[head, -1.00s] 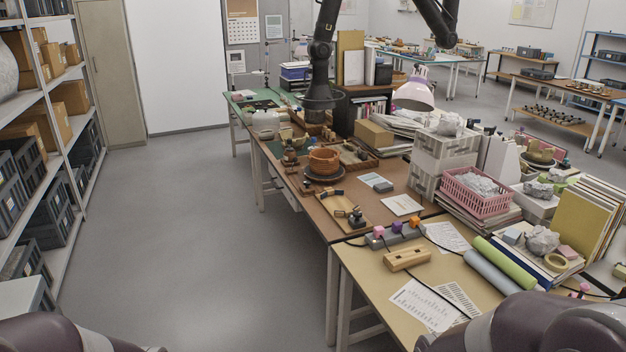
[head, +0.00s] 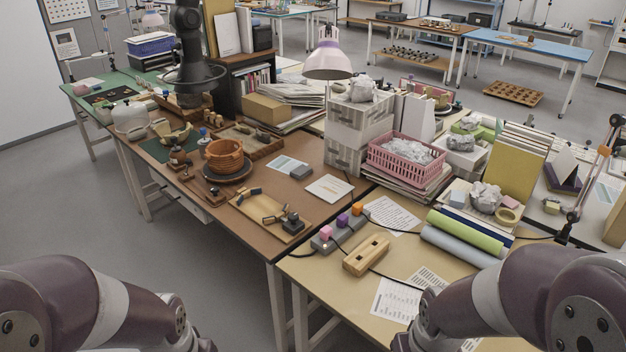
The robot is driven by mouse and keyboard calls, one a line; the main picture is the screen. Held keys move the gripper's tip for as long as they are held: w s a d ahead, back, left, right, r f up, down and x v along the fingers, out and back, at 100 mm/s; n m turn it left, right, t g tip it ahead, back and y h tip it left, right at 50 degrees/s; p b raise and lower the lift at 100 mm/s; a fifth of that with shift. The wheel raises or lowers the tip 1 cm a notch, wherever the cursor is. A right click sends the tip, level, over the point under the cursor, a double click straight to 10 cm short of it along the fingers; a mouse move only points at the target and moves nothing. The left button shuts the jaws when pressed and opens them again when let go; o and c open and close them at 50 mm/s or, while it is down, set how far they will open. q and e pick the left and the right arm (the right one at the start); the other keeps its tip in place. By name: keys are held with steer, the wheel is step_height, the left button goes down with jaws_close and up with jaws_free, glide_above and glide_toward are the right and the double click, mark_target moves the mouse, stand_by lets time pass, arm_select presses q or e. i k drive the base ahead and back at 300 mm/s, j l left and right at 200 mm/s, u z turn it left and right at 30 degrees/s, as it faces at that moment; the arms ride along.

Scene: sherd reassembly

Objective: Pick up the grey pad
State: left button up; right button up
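A small grey block-like pad (head: 301,172) lies on the brown worktable (head: 318,211), right beside a pale printed card (head: 286,164). It is the thing that best fits the grey pad, though it is small in the picture. A white sheet (head: 329,188) lies just to its right. Both my arms show only as upper links at the bottom left and bottom right corners. Neither gripper is in the view, and both arms are well apart from the pad.
An orange coiled pot (head: 224,156) stands left of the pad. A wooden board (head: 258,222) with small tools lies in front. White boxes (head: 354,128), a pink basket (head: 405,163) and a lamp (head: 328,62) stand behind and right. Clear floor (head: 200,255) lies left.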

mark_target(303, 171)
steer(key=z, duration=0.9)
steer(key=i+j+z, duration=0.2)
steer(key=j+z, duration=0.25)
steer(key=j, duration=0.25)
steer(key=i+j+z, duration=0.1)
steer(key=j+z, duration=0.35)
steer(key=j, duration=0.25)
steer(key=j+z, duration=0.45)
steer(key=j, duration=0.9)
steer(key=k+j, duration=0.1)
steer(key=j, duration=0.55)
steer(key=k+j+z, duration=0.1)
steer(key=j, duration=1.15)
steer(key=k, duration=0.05)
